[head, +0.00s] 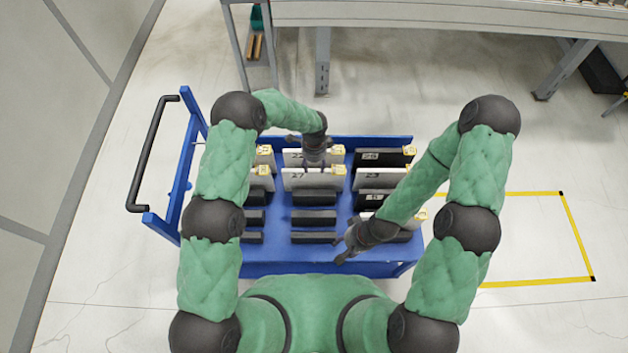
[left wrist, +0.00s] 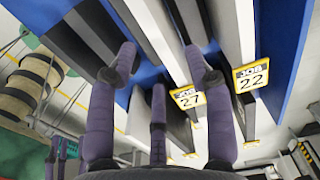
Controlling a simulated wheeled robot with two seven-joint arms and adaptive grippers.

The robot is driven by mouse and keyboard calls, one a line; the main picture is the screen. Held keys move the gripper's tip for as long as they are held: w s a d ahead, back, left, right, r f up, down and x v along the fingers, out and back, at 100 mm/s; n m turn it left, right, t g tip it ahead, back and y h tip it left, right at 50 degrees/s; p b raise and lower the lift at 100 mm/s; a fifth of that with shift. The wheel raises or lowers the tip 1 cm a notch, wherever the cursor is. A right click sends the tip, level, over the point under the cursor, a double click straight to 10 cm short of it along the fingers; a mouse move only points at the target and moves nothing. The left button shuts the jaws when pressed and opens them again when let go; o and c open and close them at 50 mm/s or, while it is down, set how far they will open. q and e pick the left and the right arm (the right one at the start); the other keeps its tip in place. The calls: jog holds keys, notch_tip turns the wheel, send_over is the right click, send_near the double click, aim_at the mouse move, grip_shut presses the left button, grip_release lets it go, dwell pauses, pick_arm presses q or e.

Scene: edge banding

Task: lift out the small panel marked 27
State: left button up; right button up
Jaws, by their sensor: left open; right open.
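The panel marked 27 (head: 298,181) is a small white board standing upright in the middle column of the blue cart, with a yellow tag at its right end. In the left wrist view its edge (left wrist: 158,36) and tag (left wrist: 187,97) show. My left gripper (head: 316,160) is over the panel's right half, fingers open. In the left wrist view the open fingers (left wrist: 160,62) appear on either side of panel 27's edge; contact cannot be told. My right gripper (head: 347,246) is open and empty over the cart's front part.
The panel marked 22 (head: 292,156) stands close behind, its tag (left wrist: 251,75) near a left finger. A panel marked 23 (head: 372,180) stands to the right. Black slotted blocks (head: 314,217) fill the front rows. A workbench (head: 440,15) stands behind the cart (head: 275,268).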

aim_at(314, 171)
pick_arm(q)
jog(key=shift+s+f+b, duration=0.1)
jog(key=shift+f+b, duration=0.25)
jog(key=shift+f, duration=2.45)
grip_shut()
